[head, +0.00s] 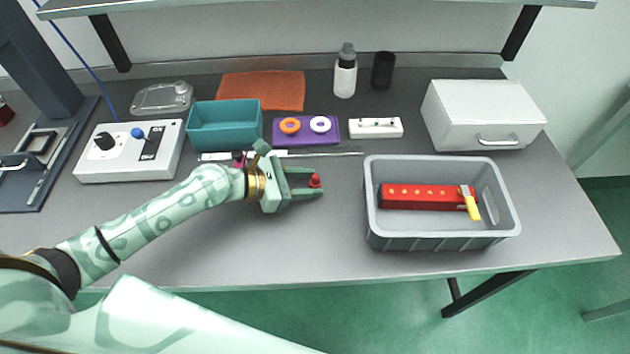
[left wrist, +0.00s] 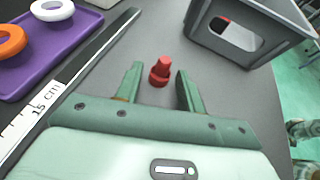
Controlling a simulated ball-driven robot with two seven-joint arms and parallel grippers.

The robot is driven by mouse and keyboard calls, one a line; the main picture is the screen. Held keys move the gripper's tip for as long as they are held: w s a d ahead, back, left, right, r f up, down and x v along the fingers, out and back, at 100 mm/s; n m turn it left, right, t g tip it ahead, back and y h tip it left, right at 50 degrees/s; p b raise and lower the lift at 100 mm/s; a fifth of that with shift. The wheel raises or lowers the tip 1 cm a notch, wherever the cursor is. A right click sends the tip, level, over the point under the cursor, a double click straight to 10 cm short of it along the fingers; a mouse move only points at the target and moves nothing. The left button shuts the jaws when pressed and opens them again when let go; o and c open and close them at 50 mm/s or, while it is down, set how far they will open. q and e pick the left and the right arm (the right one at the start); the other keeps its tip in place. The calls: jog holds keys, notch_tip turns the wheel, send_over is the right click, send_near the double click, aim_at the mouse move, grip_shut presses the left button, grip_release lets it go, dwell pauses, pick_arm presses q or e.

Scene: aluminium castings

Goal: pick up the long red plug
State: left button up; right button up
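The red plug (head: 315,181) stands upright on the grey table top, left of the grey bin. It also shows in the left wrist view (left wrist: 160,71), with a wider base and a narrower top. My left gripper (head: 314,182) is open, with one finger on each side of the plug near the fingertips. In the left wrist view, a gap shows between the plug and each finger of the gripper (left wrist: 160,70).
The grey bin (head: 445,241) holds a red block (head: 420,197) and a yellow-handled item (head: 471,208). A steel ruler (left wrist: 62,95) lies beside the gripper. A purple tray (head: 306,139) with orange and white rings lies behind. A teal box (head: 225,136) stands back left.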

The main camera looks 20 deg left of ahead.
pick_arm(q)
grip_shut()
jog(key=shift+r, duration=0.1)
